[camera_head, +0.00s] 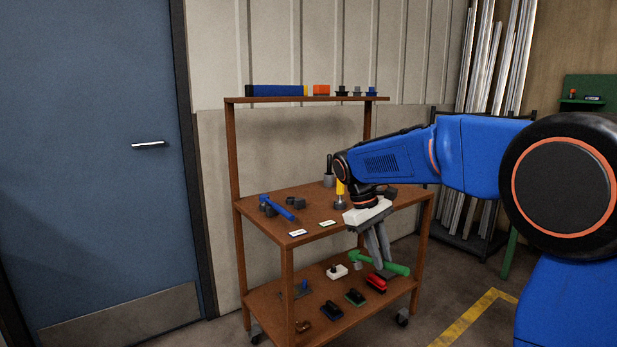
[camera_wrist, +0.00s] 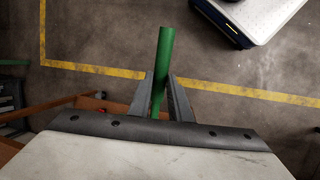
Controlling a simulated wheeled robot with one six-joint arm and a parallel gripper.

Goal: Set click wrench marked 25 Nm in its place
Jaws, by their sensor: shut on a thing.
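My gripper (camera_head: 382,262) is shut on a green click wrench (camera_head: 398,268). In the head view the wrench lies nearly level below the jaws, its head to the left and handle to the right. In the wrist view its green handle (camera_wrist: 164,58) stands out between my two fingers (camera_wrist: 160,90), with bare floor beneath. A blue wrench (camera_head: 283,211) lies on the cart's middle shelf (camera_head: 262,220). Two small white labels (camera_head: 298,233) (camera_head: 328,223) sit at that shelf's front edge. Their print is too small to read, and no 25 Nm mark is legible.
The brown cart's lower shelf (camera_head: 268,299) carries several small tools, including a red one (camera_head: 376,284). The top shelf (camera_head: 240,99) holds a long blue case (camera_head: 275,90) and an orange box (camera_head: 321,90). A white and blue object (camera_wrist: 258,18) stands on the floor.

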